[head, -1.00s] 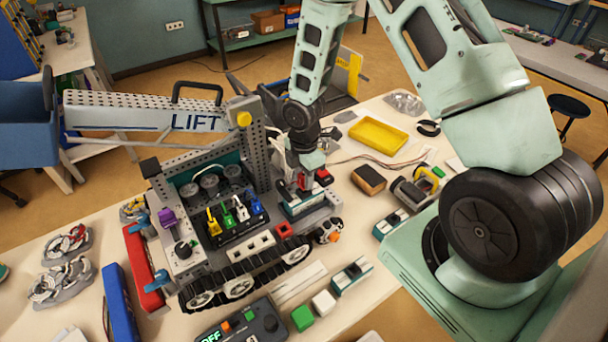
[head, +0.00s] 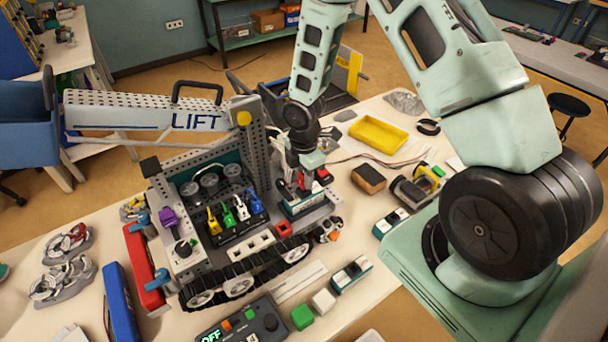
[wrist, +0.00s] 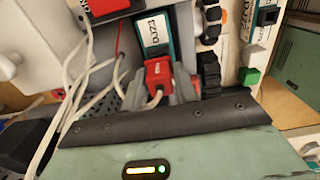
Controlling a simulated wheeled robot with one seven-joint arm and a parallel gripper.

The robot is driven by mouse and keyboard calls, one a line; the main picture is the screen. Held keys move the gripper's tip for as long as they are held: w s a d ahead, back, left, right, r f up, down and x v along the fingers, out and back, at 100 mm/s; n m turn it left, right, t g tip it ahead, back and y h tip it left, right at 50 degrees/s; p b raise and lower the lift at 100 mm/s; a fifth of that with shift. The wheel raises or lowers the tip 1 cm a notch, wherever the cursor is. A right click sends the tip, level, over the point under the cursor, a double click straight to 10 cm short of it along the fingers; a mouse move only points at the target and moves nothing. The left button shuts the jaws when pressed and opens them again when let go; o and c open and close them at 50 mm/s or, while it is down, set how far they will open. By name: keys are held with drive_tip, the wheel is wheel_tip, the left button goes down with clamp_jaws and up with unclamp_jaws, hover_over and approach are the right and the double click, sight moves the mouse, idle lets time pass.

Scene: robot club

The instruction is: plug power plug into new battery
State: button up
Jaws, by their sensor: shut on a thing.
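My gripper (head: 303,190) points down at the right side of the grey LIFT robot, over a teal-and-white battery (head: 304,207) in the robot's bay. In the wrist view, my gripper (wrist: 160,82) is shut on the red power plug (wrist: 158,74), which has a white cable trailing back from it. The plug is in line with the near end of the teal battery (wrist: 154,38) and looks to meet it. I cannot tell whether it is seated. In the head view the gripper hides most of the plug.
A second teal-and-white battery (head: 351,274) lies on the table in front, near a green block (head: 302,317) and a white block (head: 323,301). Another stands by my base (head: 391,223). A yellow tray (head: 378,135) is behind. Loose white cable (wrist: 100,75) runs beside the gripper.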

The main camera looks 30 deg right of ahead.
drive_tip(key=shift+f+b, duration=0.5)
drive_tip(key=shift+f, duration=0.5)
idle(1.9)
drive_tip(key=o, duration=1.1)
drive_tip(key=shift+o, duration=0.2)
drive_tip(key=shift+r, duration=0.15)
drive_tip(key=shift+r+p, duration=2.55)
drive_tip(key=shift+r, duration=0.4)
